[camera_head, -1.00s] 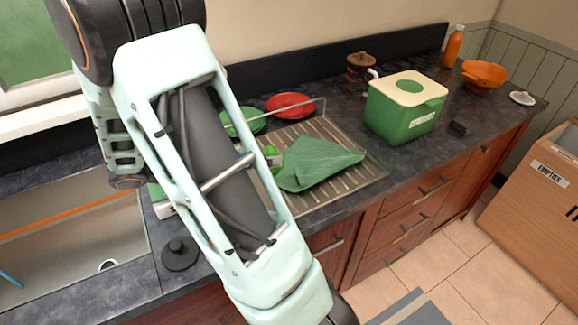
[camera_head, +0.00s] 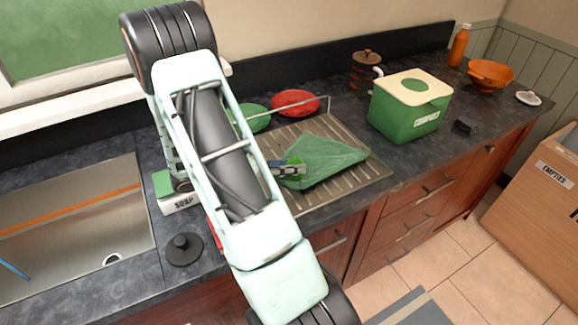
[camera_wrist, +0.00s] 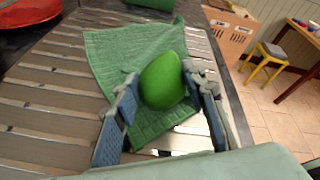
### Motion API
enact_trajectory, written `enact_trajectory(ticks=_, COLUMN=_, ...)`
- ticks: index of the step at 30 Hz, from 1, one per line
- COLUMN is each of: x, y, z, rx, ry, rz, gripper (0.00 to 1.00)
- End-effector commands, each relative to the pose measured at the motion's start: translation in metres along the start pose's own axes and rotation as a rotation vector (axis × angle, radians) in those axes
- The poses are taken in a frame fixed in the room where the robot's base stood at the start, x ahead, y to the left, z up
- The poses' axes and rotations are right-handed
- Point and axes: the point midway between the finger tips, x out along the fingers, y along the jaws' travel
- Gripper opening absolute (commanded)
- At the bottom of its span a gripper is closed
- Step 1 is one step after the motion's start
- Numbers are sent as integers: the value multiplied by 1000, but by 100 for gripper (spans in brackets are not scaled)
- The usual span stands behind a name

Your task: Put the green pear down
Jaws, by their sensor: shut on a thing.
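The green pear (camera_wrist: 163,80) is between the two fingers of my gripper (camera_wrist: 165,100) in the wrist view. My gripper is shut on it. Behind the pear lies a green cloth (camera_wrist: 112,50), spread on the ribbed metal drainboard (camera_wrist: 40,92). I cannot tell whether the pear touches the cloth. In the head view my gripper (camera_head: 290,168) shows small beside my arm, over the left part of the green cloth (camera_head: 330,158). The pear is mostly hidden there by the fingers and arm.
A red plate (camera_head: 296,102) and a green plate (camera_head: 256,122) stand behind the drainboard's wire rail. A green compost bin (camera_head: 395,122) is to the right. The sink (camera_head: 70,225) and a black stopper (camera_head: 184,250) are to the left. An orange bowl (camera_head: 490,76) is at the far right.

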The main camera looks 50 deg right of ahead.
Motion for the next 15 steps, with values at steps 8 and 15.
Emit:
enact_trajectory(ticks=8, x=1, y=1, z=-2, rx=-1, ry=2, rz=0, gripper=11)
enact_trajectory(ticks=15, x=3, y=5, z=-11, rx=-2, ry=5, rz=3, gripper=11)
